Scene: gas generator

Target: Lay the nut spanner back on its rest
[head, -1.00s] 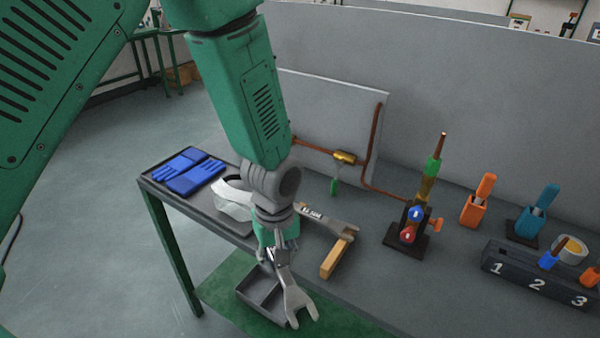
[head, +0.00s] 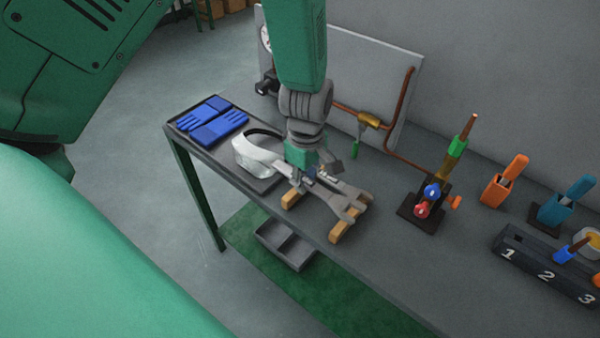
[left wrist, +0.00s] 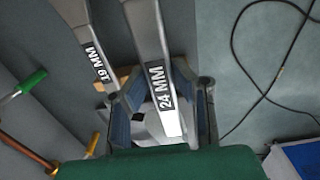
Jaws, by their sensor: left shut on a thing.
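My left gripper (head: 316,178) is shut on the grey spanner marked 24 MM (left wrist: 149,35), near its handle end. In the head view this held spanner (head: 332,203) lies across the rest, its open jaw over the right wooden block (head: 342,228). The left wooden block (head: 291,198) is beside the gripper. I cannot tell whether the held spanner touches the blocks. A second spanner marked 19 MM (left wrist: 93,48) lies alongside, partly hidden behind the gripper and held spanner in the head view. My right gripper is not in view.
A white visor (head: 252,155) and blue gloves (head: 215,122) lie left on the bench. A torch stand with red and blue knobs (head: 424,208) and a numbered block (head: 548,268) stand right. A grey tray (head: 285,246) sits on the lower shelf.

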